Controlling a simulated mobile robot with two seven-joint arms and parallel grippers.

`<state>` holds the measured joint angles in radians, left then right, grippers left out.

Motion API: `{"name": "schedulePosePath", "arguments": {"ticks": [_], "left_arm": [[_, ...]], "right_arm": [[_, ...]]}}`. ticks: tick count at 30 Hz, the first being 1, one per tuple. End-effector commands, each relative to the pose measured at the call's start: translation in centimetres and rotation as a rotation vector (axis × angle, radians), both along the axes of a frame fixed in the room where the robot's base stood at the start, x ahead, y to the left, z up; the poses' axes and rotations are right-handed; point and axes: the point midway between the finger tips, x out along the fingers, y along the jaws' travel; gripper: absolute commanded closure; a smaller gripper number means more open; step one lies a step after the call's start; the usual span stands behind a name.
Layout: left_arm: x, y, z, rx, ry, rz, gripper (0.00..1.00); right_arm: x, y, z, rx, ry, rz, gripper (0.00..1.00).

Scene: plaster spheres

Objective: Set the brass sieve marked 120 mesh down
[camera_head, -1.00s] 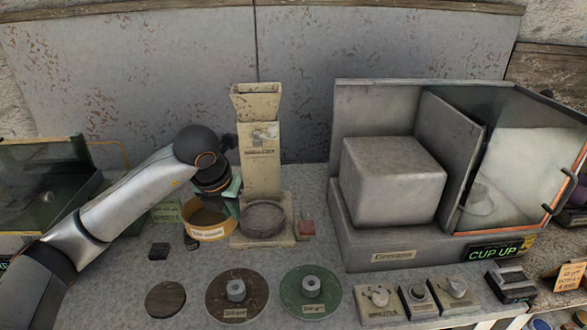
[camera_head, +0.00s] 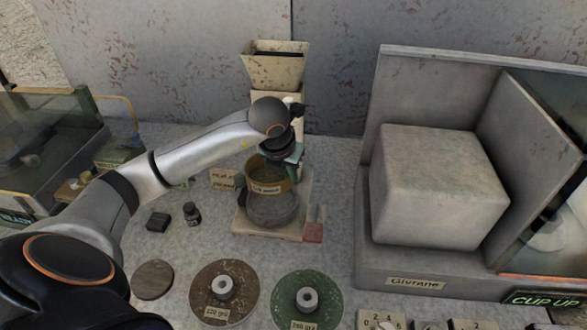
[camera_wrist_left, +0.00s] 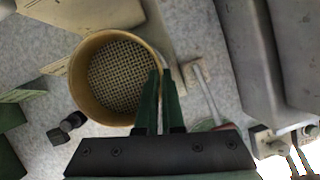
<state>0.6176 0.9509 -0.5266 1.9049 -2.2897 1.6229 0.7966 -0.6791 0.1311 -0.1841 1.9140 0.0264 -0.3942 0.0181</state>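The brass sieve (camera_head: 266,186) has a yellow rim and a small label too small to read; the wrist view shows its mesh (camera_wrist_left: 118,76) from above. My left gripper (camera_head: 284,160) is shut on its rim, one finger on each side of the wall, as the left wrist view shows (camera_wrist_left: 158,100). In the head view the sieve appears over the round grey pan (camera_head: 272,212) on the beige stand (camera_head: 247,228). I cannot tell whether it touches the pan. My right gripper is not in view.
The stand's hopper column (camera_head: 274,68) rises behind the gripper. A large grey cabinet (camera_head: 425,265) stands to the right. Brown (camera_head: 235,278) and green (camera_head: 285,308) discs lie in front. A dark bottle (camera_head: 192,213) and a black block (camera_head: 158,221) are to the left.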

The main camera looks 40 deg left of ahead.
Motion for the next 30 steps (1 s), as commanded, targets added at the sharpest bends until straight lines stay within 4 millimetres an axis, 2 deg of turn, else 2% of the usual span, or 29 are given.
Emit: {"name": "schedulePosePath", "arguments": {"ticks": [9, 24, 30], "left_arm": [[0.0, 0.0, 0.0, -0.001, -0.001, -0.002, 1.0], [0.0, 0.0, -4.9, -0.001, 0.001, -0.001, 1.0], [0.0, 0.0, -5.6, -0.001, 0.001, -0.001, 1.0]], "right_arm": [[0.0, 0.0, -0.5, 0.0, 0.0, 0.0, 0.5], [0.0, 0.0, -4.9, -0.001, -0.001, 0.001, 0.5], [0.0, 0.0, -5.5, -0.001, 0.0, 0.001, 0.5]]}}
